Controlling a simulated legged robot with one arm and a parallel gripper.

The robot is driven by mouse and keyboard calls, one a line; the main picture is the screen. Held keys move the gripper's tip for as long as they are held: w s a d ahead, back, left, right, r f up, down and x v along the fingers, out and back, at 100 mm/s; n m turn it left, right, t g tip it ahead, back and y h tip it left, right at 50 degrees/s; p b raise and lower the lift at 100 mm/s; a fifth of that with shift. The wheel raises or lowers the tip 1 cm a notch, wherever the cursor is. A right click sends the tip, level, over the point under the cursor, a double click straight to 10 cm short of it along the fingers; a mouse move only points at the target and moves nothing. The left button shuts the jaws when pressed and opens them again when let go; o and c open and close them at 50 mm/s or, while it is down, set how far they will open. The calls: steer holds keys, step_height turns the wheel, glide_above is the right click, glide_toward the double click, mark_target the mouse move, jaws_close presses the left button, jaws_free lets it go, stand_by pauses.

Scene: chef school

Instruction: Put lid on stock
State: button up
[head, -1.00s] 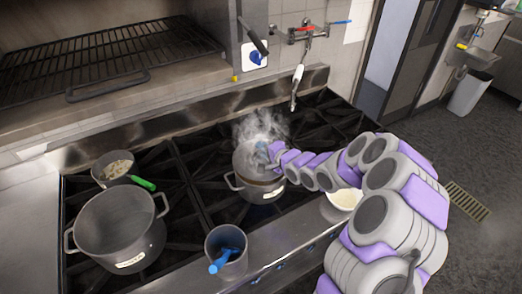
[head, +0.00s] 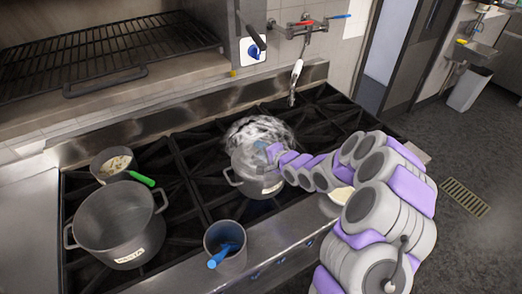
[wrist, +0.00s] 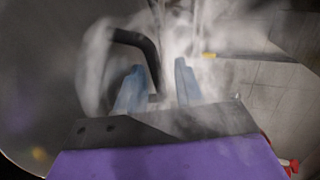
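The stock pot (head: 255,180) stands on the stove's middle burner, with steam rising over it. My gripper (head: 267,150) is at the top of this pot and is partly hidden by steam. In the wrist view, the gripper's two blue fingers (wrist: 160,85) are apart. A black curved handle (wrist: 135,40) passes between them, with a gap beside the right finger. A large grey round surface (wrist: 45,70), apparently the lid, fills the left of that view. Steam hides how the lid sits on the pot rim.
A large empty pot (head: 120,225) stands at front left. A small pan (head: 112,165) with pale food and a green handle sits behind it. A metal container (head: 225,248) with a blue utensil stands at the front edge. A bowl (head: 341,195) is partly behind my arm.

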steer(key=shift+o, duration=0.7)
steer(key=p+v, duration=0.1)
steer(key=v, duration=1.6)
steer(key=shift+s+d+f, duration=0.1)
steer(key=shift+d, duration=0.05)
steer(key=s+d+f+n+g+h+b, duration=0.1)
steer(key=s+d+n+g+h+b, duration=0.15)
steer(key=s+d+h, duration=0.35)
steer(key=s+d+f+n+g+h+b, duration=0.1)
steer(key=s+d+n+g+h, duration=0.2)
steer(key=s, duration=0.5)
steer(key=s+r+n+g+b, duration=0.1)
steer(key=s+r+g, duration=0.1)
steer(key=s, duration=1)
steer(key=s+a+r+n+g+b, duration=0.1)
steer(key=s+r+n+g+b, duration=0.1)
steer(key=s, duration=1)
steer(key=r+g, duration=0.1)
steer(key=g, duration=0.1)
steer(key=shift+s+r+g, duration=0.15)
steer(key=shift+r+g, duration=0.1)
steer(key=shift+g, duration=0.1)
